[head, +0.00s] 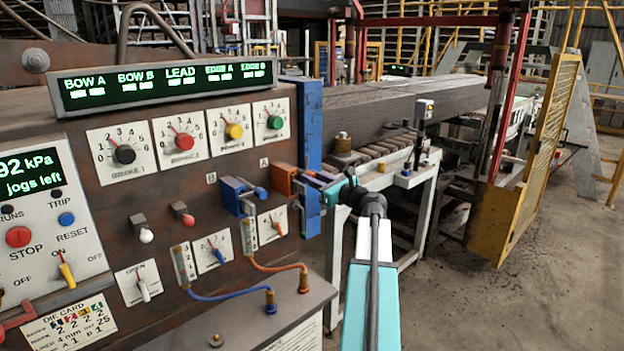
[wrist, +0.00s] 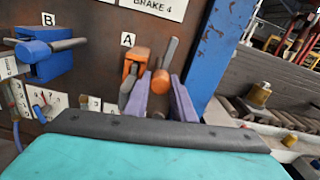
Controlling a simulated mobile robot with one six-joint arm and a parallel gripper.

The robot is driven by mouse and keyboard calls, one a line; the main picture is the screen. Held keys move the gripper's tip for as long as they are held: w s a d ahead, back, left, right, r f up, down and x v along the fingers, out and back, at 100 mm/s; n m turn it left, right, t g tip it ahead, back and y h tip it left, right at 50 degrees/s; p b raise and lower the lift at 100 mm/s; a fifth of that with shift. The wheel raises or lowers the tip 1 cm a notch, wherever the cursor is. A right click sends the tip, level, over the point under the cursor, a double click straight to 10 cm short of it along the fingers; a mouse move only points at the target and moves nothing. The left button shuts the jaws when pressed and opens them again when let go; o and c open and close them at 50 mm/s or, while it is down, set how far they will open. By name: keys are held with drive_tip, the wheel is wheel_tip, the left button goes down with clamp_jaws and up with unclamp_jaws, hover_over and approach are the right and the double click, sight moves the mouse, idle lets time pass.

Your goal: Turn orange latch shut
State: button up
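The orange latch (head: 284,180) is mounted on the brown panel under label A, beside a blue post. In the wrist view the orange latch body (wrist: 139,60) stands just ahead of the fingers, with a grey bar next to it. Its round orange knob (wrist: 160,82) lies in line with the gap between my two purple fingers. My gripper (wrist: 160,88) is open, with one finger on each side of the knob; I cannot tell whether either touches it. In the head view my gripper (head: 318,183) is at the latch's right side, and partly hides it.
A similar blue latch (head: 238,196) under label B is close on the left. The tall blue post (head: 309,130) stands right beside my gripper. Dials, hoses and small knobs cover the panel. A roller table (head: 385,165) is on the right, with open floor beyond.

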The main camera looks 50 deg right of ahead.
drive_tip(key=shift+a, duration=0.15)
drive_tip(key=shift+c, duration=0.2)
drive_tip(key=shift+f+n+b, duration=0.1)
drive_tip(key=shift+n+b, duration=0.2)
drive_tip(key=shift+b, duration=0.1)
drive_tip(key=n+b, duration=0.2)
drive_tip(key=shift+f+b, duration=0.15)
drive_tip(key=shift+b, duration=0.2)
drive_tip(key=n+b, duration=0.6)
drive_tip(key=shift+d+b, duration=0.2)
drive_tip(key=shift+b, duration=0.15)
drive_tip(key=n+b, duration=0.6)
drive_tip(key=shift+b, duration=0.3)
drive_tip(key=n+b, duration=0.3)
drive_tip(key=n, duration=0.1)
drive_tip(key=shift+r+b, duration=0.3)
drive_tip(key=shift+b, duration=0.05)
drive_tip(key=shift+n, duration=0.3)
drive_tip(key=o, duration=0.8)
